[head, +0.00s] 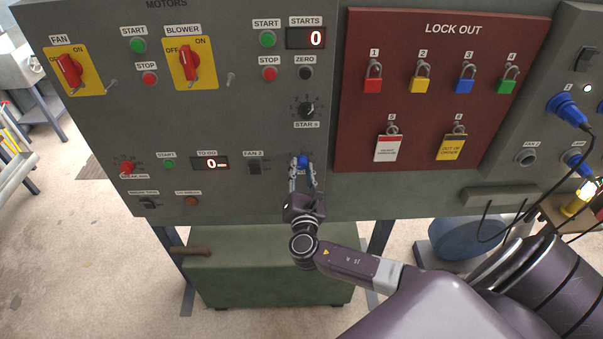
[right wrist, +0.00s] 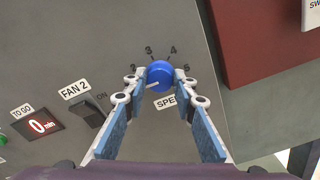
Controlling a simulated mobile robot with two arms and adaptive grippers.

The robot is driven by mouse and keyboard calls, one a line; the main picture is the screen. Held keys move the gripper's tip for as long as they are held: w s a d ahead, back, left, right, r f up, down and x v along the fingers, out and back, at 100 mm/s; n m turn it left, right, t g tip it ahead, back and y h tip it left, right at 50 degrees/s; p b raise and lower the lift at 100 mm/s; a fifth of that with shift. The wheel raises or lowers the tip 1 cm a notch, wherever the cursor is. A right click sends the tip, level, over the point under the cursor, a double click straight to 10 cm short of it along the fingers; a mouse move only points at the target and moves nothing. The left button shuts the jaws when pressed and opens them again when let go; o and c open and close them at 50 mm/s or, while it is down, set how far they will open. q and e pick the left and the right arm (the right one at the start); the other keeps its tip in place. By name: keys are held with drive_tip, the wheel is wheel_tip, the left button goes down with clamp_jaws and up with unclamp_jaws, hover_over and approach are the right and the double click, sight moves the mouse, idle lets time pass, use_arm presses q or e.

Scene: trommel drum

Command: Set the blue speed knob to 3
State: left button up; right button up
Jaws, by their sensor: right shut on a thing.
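The blue speed knob (head: 301,161) sits low on the grey control panel, right of the FAN 2 switch. In the right wrist view the knob (right wrist: 160,74) shows a white pointer line toward the lower left, below the 2 mark; the 3 mark stands above the knob, slightly left. My right gripper (head: 303,167) reaches up to it from below, and in the right wrist view its two fingers (right wrist: 159,80) are shut on the knob's left and right sides. The fingers hide part of the scale and the SPEED label. My left gripper is not in view.
The FAN 2 switch (right wrist: 88,112) and the TO GO display (head: 210,163) are left of the knob. The STAR knob (head: 307,109) is above. The dark red LOCK OUT board (head: 440,100) with several padlocks is to the right. A green box (head: 265,260) stands below.

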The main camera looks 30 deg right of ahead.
drive_tip(key=m+b, duration=1)
drive_tip(key=m, duration=0.1)
drive_tip(key=shift+f, duration=0.35)
drive_tip(key=m+b, duration=0.3)
drive_tip(key=m, duration=0.1)
drive_tip(key=shift+b, duration=0.4)
drive_tip(key=shift+r+m+b, duration=0.15)
drive_tip(key=shift+m+b, duration=0.65)
drive_tip(key=shift+m, duration=0.6)
drive_tip(key=o, duration=1.2)
drive_tip(key=shift+c, duration=0.2)
drive_tip(key=shift+r, duration=0.1)
drive_tip(key=v, duration=1.2)
